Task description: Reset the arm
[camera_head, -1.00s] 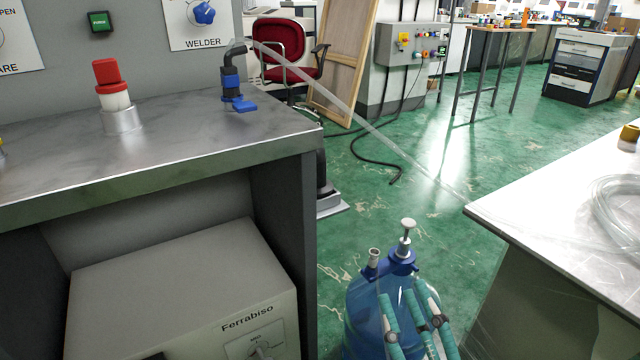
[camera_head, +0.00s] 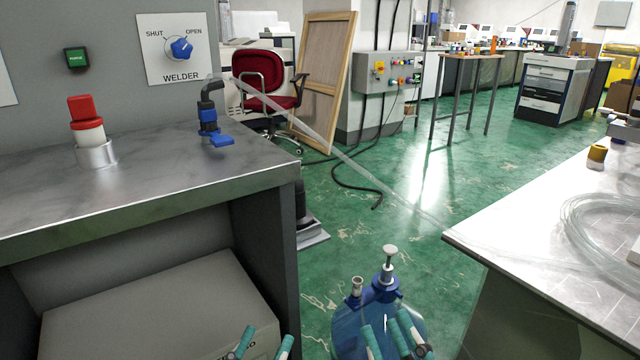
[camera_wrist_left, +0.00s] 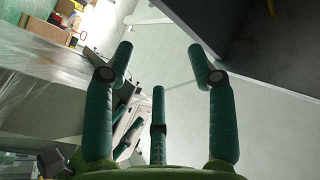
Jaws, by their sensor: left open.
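My left gripper (camera_head: 265,335) shows at the bottom edge of the head view, in front of the cabinet's lower opening. Only its teal fingertips are in frame, apart from each other. In the left wrist view the left gripper (camera_wrist_left: 160,65) has its green fingers spread, with nothing between them. My right gripper (camera_head: 385,323) is at the bottom, to the right of the left one, overlapping the blue bottle (camera_head: 345,325) in the picture. Its teal fingertips are apart and I see nothing held. Both arms are mostly out of frame.
A worktable (camera_head: 510,245) with coiled clear hose (camera_head: 570,225) stands right. A clear tube crosses between them. Green floor lies open beyond.

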